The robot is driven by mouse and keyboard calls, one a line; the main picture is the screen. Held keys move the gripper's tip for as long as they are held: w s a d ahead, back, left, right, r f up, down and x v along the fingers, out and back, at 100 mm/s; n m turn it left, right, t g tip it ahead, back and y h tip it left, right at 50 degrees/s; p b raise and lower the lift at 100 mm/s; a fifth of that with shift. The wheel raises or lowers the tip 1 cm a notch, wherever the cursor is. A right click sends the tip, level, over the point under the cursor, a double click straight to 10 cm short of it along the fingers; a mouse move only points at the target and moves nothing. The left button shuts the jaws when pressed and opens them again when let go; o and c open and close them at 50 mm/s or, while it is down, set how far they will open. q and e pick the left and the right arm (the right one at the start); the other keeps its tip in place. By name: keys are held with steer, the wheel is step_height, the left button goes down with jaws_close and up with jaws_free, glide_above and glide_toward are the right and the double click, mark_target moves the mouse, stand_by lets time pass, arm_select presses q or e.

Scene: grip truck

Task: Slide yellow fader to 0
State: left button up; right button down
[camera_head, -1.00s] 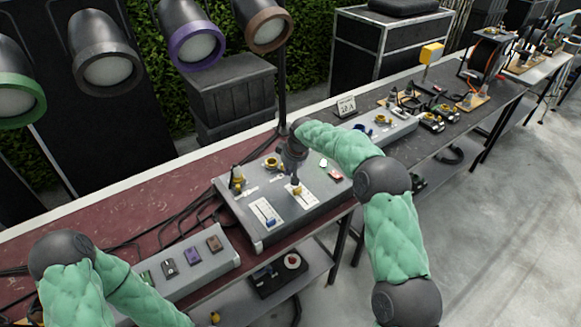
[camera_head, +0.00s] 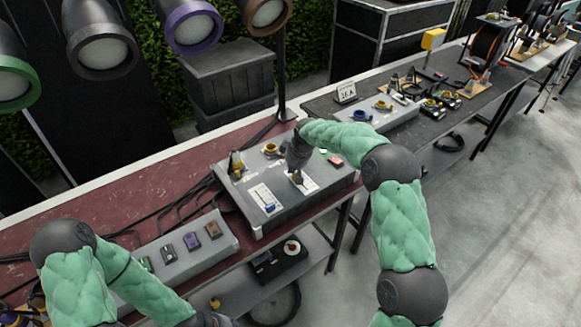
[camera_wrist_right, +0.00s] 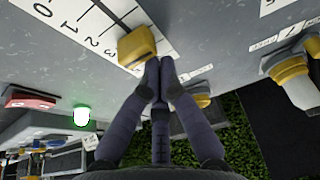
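The yellow fader (camera_wrist_right: 138,46) sits on a white strip with a printed scale (camera_wrist_right: 95,25) in the right wrist view. The numerals 0, 1, 2 and 3 show, and the fader stands just past the 3. My right gripper (camera_wrist_right: 159,68) has its fingers together, tips right beside the fader's edge; I cannot tell if they touch. In the head view my right gripper (camera_head: 297,179) points down over the right-hand fader strip (camera_head: 310,180) and hides most of the fader. My left gripper (camera_head: 218,321) is only partly seen at the bottom edge.
A blue fader (camera_head: 270,207) on its own strip is left of the yellow one. The grey console (camera_head: 258,228) also carries yellow connectors (camera_head: 271,149) and a red switch (camera_wrist_right: 30,102). A green light (camera_wrist_right: 81,116) glows. A box with coloured switches (camera_head: 192,241) stands at left.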

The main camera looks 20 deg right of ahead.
mark_target(303, 188)
steer(key=s, duration=0.2)
steer(key=s+d, duration=0.1)
steer(key=s, duration=0.1)
steer(key=s+d, duration=0.1)
steer(key=s, duration=0.1)
steer(key=shift+d, duration=0.15)
arm_select(q)
steer(key=shift+f, duration=0.25)
arm_select(e)
steer(key=shift+s+f, duration=0.1)
steer(key=shift+s, duration=0.05)
arm_select(q)
steer(key=shift+w, duration=0.1)
